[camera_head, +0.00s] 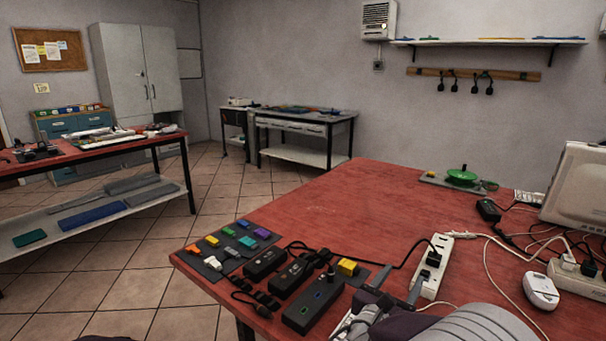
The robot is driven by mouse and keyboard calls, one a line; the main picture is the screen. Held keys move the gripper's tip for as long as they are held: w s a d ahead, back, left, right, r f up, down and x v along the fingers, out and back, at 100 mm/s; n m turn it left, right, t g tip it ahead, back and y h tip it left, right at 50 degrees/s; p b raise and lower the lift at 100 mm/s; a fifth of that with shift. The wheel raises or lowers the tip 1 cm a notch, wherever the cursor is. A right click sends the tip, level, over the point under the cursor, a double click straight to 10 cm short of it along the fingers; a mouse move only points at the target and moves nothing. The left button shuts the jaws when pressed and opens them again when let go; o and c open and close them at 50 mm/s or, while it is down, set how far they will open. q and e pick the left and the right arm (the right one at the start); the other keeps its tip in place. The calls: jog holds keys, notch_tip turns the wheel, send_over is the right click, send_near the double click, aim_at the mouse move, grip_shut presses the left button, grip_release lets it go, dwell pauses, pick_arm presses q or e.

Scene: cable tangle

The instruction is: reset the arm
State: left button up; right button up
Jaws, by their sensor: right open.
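My right gripper (398,283) is at the bottom of the head view, low over the front of the red table (340,215). Its two grey fingers are apart, and I see nothing held between them. Its fingertips are close to the near end of a white power strip (434,268); I cannot tell whether they touch it. The power strip has a black plug and cable in it. My left gripper is not in view.
Black adapters (314,304) and coloured connectors (247,241) lie left of the gripper, with a yellow block (347,267) nearby. Loose cables, a white mouse-like device (541,291) and a second power strip (577,278) crowd the right. The table's middle is clear.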

jog(key=s+d+r+m+g+h+p, duration=0.35)
jog(key=d+r+p, duration=0.55)
jog(key=r+p, duration=0.35)
jog(key=s+d+r+m+g+y+p, duration=0.1)
jog(key=s+d+r+m+g+p, duration=0.2)
jog(key=s+p, duration=0.4)
jog(key=s+d+r+m+g+y+p, duration=0.1)
jog(key=s+d+m+g+y+p, duration=0.15)
jog(key=s+m+g+p, duration=0.3)
jog(key=s+a+f+m+g+y+p, duration=0.35)
jog(key=s+a+m+y+p, duration=0.2)
jog(key=s+m, duration=0.2)
jog(key=w+a+f+m+t+y, duration=0.1)
jog(key=w+a+m+y, duration=0.1)
jog(key=a+m, duration=0.2)
jog(key=w+a+f+m+t+y, duration=0.1)
jog(key=a+f+m+y, duration=0.1)
jog(key=a+m, duration=0.3)
jog(key=a+y, duration=0.1)
jog(key=a, duration=0.2)
jog(key=shift+w+y, duration=0.35)
